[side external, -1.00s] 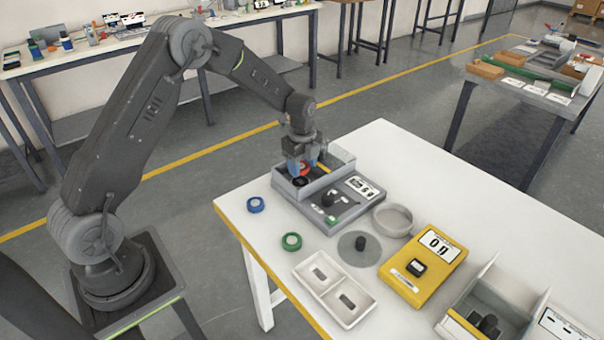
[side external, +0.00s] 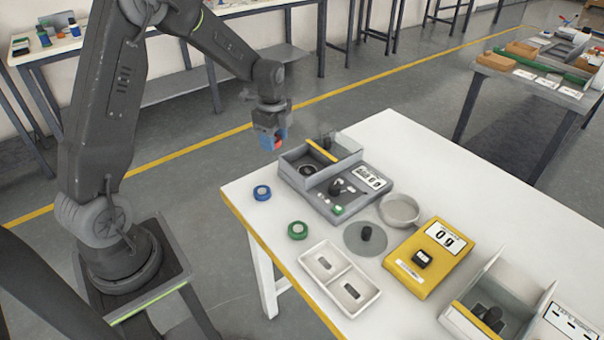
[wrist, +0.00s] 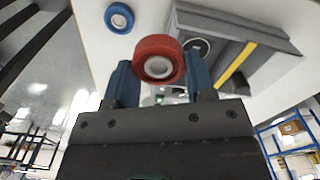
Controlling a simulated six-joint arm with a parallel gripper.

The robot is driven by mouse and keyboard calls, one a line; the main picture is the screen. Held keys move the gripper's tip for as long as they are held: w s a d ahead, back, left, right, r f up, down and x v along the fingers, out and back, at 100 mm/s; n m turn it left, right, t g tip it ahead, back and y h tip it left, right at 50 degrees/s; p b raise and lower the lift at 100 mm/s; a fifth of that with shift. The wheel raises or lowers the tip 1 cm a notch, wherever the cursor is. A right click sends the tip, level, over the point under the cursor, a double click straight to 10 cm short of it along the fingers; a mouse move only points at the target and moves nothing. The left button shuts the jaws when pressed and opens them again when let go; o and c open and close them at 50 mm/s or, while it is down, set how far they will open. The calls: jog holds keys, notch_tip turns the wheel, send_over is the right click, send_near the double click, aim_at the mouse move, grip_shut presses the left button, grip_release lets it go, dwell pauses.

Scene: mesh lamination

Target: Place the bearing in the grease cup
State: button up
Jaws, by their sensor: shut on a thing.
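My gripper (side external: 272,140) is shut on a red ring-shaped bearing (wrist: 158,58) with a pale centre, held between its blue fingers. The bearing also shows as a small red patch (side external: 278,144) in the side external view. It is in the air, left of and above the grey open box (side external: 292,174). A dark round seat (side external: 306,170) lies in this box; it also shows in the wrist view (wrist: 197,48). A shallow round grey dish (side external: 399,210) stands farther right on the table. I cannot tell which of these is the grease cup.
A blue ring (side external: 262,193) and a green ring (side external: 298,230) lie on the table's left side. A yellow bar (side external: 322,151) crosses the grey box. A white two-part tray (side external: 330,258), a grey disc with a black knob and a yellow scale (side external: 425,278) stand nearer and right.

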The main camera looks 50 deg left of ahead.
jog(key=s+d+f+n, duration=0.2)
jog(key=d+n, duration=0.4)
jog(key=n, duration=0.1)
jog(key=s+d+f+n, duration=0.1)
jog(key=d+f+n, duration=0.1)
jog(key=d+n, duration=0.4)
jog(key=w+a+r+m, duration=0.1)
jog(key=a+r+m, duration=0.1)
jog(key=a+m, duration=0.6)
jog(key=w+a+r+m, duration=0.2)
jog(key=a+r+m, duration=0.1)
jog(key=a+m, duration=0.5)
jog(key=shift+r+m, duration=0.2)
jog(key=shift+m, duration=0.2)
jog(key=shift+d, duration=0.1)
send_over(309, 172)
notch_tip(309, 172, down, 7)
jog(key=shift+f, duration=1.8)
jog(key=shift+f, duration=0.1)
